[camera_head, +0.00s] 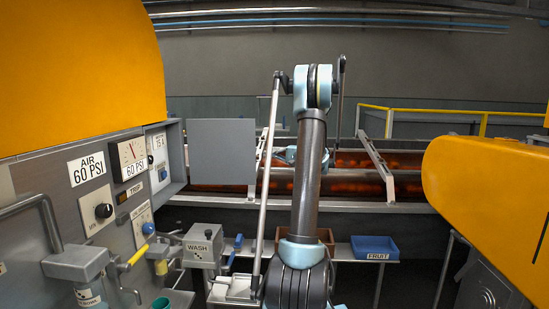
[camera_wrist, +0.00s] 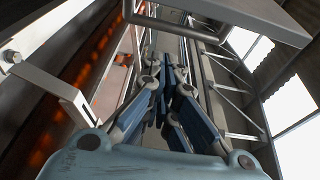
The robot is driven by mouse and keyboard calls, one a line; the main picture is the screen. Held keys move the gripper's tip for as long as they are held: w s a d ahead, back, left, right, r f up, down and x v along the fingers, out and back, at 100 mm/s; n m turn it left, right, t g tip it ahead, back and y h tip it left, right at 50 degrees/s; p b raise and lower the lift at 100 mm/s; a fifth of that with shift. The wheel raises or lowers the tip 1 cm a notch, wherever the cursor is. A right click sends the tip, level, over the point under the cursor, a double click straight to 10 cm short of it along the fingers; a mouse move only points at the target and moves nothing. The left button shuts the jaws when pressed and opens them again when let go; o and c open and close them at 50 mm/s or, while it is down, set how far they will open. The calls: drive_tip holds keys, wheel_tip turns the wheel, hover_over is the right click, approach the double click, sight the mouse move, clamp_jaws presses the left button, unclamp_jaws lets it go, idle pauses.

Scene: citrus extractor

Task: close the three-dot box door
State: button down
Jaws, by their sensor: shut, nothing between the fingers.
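A flat grey door panel (camera_head: 222,152) stands out to the right of the control cabinet (camera_head: 160,155) in the head view, swung wide open. I cannot make out three dots on it. A grey box marked WASH (camera_head: 203,245), with small dark dots on its front, sits lower down at the cabinet's right. My gripper (camera_wrist: 165,85) shows in the wrist view, its blue-and-grey fingers together and empty. In the head view my arm link stands in front and the fingertips cannot be made out. A grey flat edge (camera_wrist: 240,14) crosses the top of the wrist view; I cannot tell if it is the door.
Roller conveyors with orange fruit (camera_head: 395,162) run behind my arm. A blue FRUIT bin (camera_head: 375,247) stands on a low shelf right of my arm. A yellow machine housing (camera_head: 480,190) fills the right side. A metal bracket (camera_wrist: 60,95) is close at the wrist view's left.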

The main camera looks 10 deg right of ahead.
drive_tip(key=shift+s+a, duration=0.2)
drive_tip(key=shift+a, duration=0.65)
drive_tip(key=shift+s+a, duration=0.2)
drive_tip(key=shift+a, duration=0.7)
drive_tip(key=shift+s+a, duration=0.2)
drive_tip(key=shift+a, duration=0.65)
drive_tip(key=shift+s+d, duration=0.1)
